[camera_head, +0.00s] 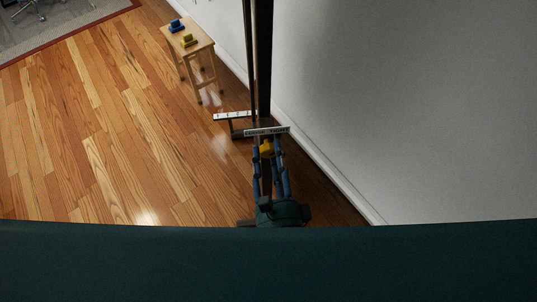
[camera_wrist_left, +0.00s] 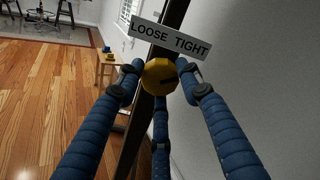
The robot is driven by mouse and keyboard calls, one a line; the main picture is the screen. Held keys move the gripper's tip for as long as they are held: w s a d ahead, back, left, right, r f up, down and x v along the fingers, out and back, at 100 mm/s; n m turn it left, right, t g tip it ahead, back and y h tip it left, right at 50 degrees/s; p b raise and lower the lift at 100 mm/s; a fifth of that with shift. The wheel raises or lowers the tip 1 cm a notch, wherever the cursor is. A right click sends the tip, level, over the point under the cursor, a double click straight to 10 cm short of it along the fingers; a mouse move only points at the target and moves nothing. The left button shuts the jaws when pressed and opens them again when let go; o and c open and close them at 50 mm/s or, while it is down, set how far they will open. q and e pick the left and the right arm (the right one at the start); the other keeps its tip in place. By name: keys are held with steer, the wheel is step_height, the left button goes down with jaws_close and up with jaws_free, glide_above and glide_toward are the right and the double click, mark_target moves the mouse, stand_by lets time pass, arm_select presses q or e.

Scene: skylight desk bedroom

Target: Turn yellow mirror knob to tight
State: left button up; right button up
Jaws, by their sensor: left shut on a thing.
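The yellow knob (camera_wrist_left: 158,76) sits on the edge of the tall dark mirror frame (camera_head: 263,60). A dark mark on its face points to the right. A white label (camera_wrist_left: 171,38) reading LOOSE on the left and TIGHT on the right is just above the knob; it also shows in the head view (camera_head: 266,131). My left gripper (camera_head: 267,145) has its blue jointed fingers closed around the knob, one on each side and one below. In the head view the knob is partly hidden between the fingers. My right gripper is in neither view.
A small wooden stool (camera_head: 187,46) carrying a blue item (camera_head: 177,26) and a yellow item (camera_head: 188,40) stands beyond the mirror. A white wall (camera_head: 420,100) is close on the right. The wooden floor (camera_head: 100,140) on the left is clear.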

arm_select(q)
steer(key=o, duration=1)
steer(key=shift+d+f, duration=0.15)
steer(key=shift+d, duration=0.2)
steer(key=shift+o, duration=0.6)
steer(key=shift+d, duration=0.1)
steer(key=shift+s, duration=0.35)
steer(key=s+d, duration=0.1)
steer(key=s, duration=1)
steer(key=shift+d, duration=0.2)
steer(key=shift+f, duration=0.1)
